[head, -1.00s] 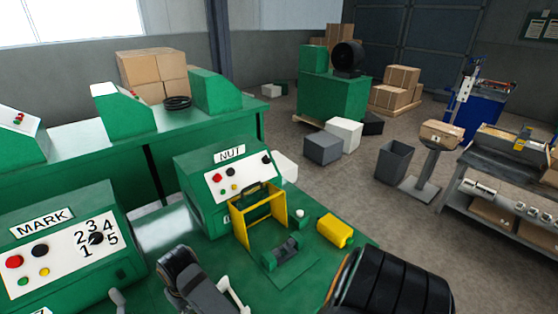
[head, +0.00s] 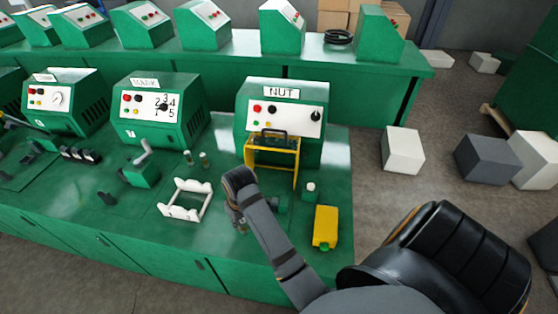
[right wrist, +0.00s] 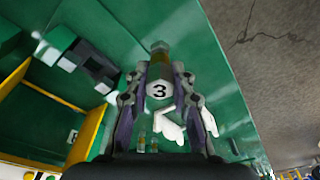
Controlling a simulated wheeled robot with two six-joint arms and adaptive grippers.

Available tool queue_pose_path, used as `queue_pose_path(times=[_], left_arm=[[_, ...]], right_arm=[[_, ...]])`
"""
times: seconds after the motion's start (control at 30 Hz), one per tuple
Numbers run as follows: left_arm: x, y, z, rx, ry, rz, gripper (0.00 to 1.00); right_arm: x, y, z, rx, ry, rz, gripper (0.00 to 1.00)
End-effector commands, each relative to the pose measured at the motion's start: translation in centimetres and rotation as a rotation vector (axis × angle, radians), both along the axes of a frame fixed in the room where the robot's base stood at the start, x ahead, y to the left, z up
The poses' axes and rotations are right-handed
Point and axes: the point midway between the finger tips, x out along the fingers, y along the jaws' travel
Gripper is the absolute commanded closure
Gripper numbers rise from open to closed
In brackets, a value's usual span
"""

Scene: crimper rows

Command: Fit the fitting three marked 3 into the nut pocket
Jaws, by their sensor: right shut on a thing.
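My right gripper (head: 240,222) is over the green bench, left of the dark pocket block (head: 281,204) in front of the NUT machine (head: 285,112). In the head view the gripper hides the fitting, and my arm partly covers the block. My left gripper is not in view.
A yellow gate frame (head: 272,152) stands just behind the pocket. A yellow box (head: 325,228) lies to its right. A white rack (head: 186,200) is left of the gripper, and two small fittings (head: 196,159) stand behind it. The MARK machine (head: 157,108) is farther left.

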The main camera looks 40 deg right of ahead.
Motion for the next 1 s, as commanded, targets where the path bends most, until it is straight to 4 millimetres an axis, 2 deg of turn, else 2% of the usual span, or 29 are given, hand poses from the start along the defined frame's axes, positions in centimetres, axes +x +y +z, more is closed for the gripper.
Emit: queue_pose_path(times=[0.07, 0.2, 0.4, 0.5, 0.6, 0.77, 0.87, 1.0], left_arm=[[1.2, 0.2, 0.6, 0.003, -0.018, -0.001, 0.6], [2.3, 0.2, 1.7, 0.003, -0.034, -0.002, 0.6], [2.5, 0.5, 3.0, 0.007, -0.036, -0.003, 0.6], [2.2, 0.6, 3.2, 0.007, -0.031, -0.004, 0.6], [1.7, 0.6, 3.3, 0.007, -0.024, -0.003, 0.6], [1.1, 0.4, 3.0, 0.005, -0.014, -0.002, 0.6], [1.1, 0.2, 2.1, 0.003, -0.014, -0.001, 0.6], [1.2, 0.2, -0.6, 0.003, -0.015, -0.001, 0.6]], right_arm=[[0.8, 0.1, 0.8, -0.004, 0.003, 0.105, 1.0], [2.9, 0.5, 2.7, -0.017, 0.019, 0.497, 1.0], [5.7, 0.6, 5.7, -0.016, 0.017, 1.11, 1.0], [6.5, 0.5, 6.8, -0.01, 0.005, 1.315, 1.0], [6.9, 0.5, 7.3, -0.006, -0.005, 1.428, 1.0], [7.0, 0.3, 7.2, -0.006, -0.008, 1.467, 1.0], [7.0, -1.1, 6.3, -0.01, -0.005, 1.464, 1.0], [6.9, -5.1, 4.0, -0.013, -0.002, 1.46, 1.0]])
